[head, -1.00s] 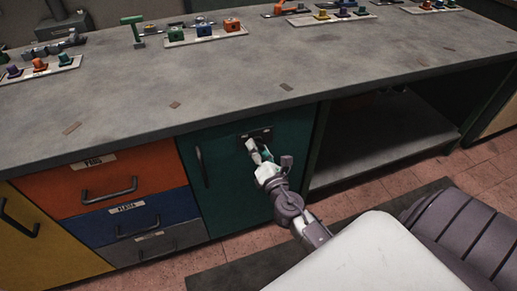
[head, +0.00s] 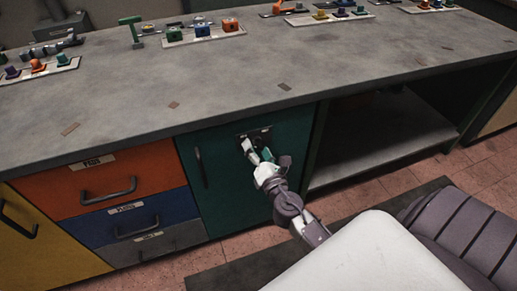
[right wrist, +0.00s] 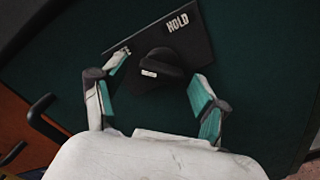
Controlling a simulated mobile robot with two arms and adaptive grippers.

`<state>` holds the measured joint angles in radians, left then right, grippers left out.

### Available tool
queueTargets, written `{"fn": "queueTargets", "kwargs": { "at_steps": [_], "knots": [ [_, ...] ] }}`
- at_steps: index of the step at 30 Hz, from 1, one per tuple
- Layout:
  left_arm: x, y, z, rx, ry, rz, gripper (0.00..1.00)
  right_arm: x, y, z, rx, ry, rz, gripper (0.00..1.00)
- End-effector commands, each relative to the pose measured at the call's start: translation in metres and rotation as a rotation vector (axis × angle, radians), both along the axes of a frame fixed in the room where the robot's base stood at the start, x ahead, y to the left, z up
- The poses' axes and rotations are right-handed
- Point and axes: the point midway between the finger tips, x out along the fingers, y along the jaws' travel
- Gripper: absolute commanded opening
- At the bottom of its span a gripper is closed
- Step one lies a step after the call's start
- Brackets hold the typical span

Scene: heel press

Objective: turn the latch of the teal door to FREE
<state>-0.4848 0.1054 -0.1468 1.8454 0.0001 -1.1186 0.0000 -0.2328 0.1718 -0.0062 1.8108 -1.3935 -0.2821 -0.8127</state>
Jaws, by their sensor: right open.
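The teal door (head: 222,178) is shut, under the counter right of the drawers. Its latch plate (head: 262,133) is near the top right of the door. In the right wrist view the dark latch knob (right wrist: 158,68) sits on the plate, below the word HOLD (right wrist: 178,23). No FREE label is readable. My right gripper (head: 257,151) is at the latch in the head view. In the right wrist view its two fingers (right wrist: 158,85) are spread open either side of the knob, with visible gaps. My left gripper is not in view.
A vertical handle (head: 201,167) is on the door's left side. Orange (head: 70,187), blue (head: 165,208) and grey drawers stand left of it. An open shelf (head: 375,150) is to the right. The counter (head: 250,80) overhangs above; trays with coloured knobs stand at its back.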

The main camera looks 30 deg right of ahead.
Motion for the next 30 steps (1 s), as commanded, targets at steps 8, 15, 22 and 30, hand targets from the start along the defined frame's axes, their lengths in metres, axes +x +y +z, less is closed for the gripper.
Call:
{"fn": "queueTargets", "kwargs": {
  "at_steps": [8,15,22,30],
  "knots": [
    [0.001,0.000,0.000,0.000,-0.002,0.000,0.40,-0.033,0.008,-0.001,0.000,0.004,0.000,0.73],
    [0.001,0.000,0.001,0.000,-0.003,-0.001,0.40,-0.083,0.020,-0.002,-0.003,0.006,0.002,0.73],
    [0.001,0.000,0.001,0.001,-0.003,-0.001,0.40,-0.112,0.027,-0.001,-0.001,0.003,0.002,0.73],
    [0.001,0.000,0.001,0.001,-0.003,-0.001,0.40,-0.117,0.028,0.000,0.000,0.000,0.000,0.73]
  ]
}}
